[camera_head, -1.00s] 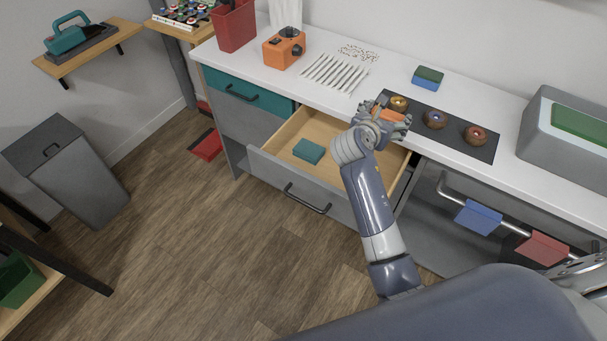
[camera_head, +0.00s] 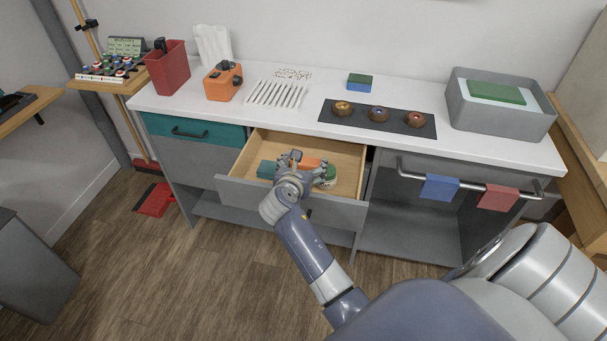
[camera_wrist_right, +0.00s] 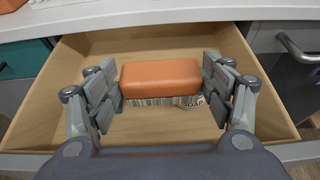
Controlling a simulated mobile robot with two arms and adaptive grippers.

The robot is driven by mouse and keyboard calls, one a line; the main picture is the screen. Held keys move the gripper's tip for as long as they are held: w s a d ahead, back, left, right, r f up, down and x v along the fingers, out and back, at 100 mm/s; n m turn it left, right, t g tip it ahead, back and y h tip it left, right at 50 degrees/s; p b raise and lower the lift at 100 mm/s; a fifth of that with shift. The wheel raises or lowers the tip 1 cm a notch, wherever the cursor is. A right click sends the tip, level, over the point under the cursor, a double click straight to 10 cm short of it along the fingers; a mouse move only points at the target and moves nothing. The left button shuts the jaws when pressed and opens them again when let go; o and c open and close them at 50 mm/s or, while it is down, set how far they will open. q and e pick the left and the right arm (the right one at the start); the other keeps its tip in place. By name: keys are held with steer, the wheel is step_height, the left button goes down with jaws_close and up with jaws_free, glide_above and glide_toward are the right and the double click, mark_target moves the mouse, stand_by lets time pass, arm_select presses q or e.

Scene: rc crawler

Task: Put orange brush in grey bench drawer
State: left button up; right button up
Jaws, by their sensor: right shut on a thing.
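The orange brush (camera_head: 309,162) has an orange block back and pale bristles facing down in the right wrist view (camera_wrist_right: 160,78). My right gripper (camera_head: 302,168) is shut on it, with finger pads at both ends of the block (camera_wrist_right: 161,85). It holds the brush within the outline of the open grey bench drawer (camera_head: 338,212). Light wood floor and walls of the drawer show around the brush in the right wrist view (camera_wrist_right: 45,105). I cannot tell whether the bristles touch the drawer floor. My left gripper is out of view.
A teal block (camera_head: 266,169) lies in the drawer, left of the gripper. Blue and red cloths hang at right.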

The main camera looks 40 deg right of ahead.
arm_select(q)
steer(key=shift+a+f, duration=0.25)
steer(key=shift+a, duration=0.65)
arm_select(e)
step_height(320, 180, down, 3)
steer(key=shift+f, duration=0.2)
steer(key=shift+f, duration=0.2)
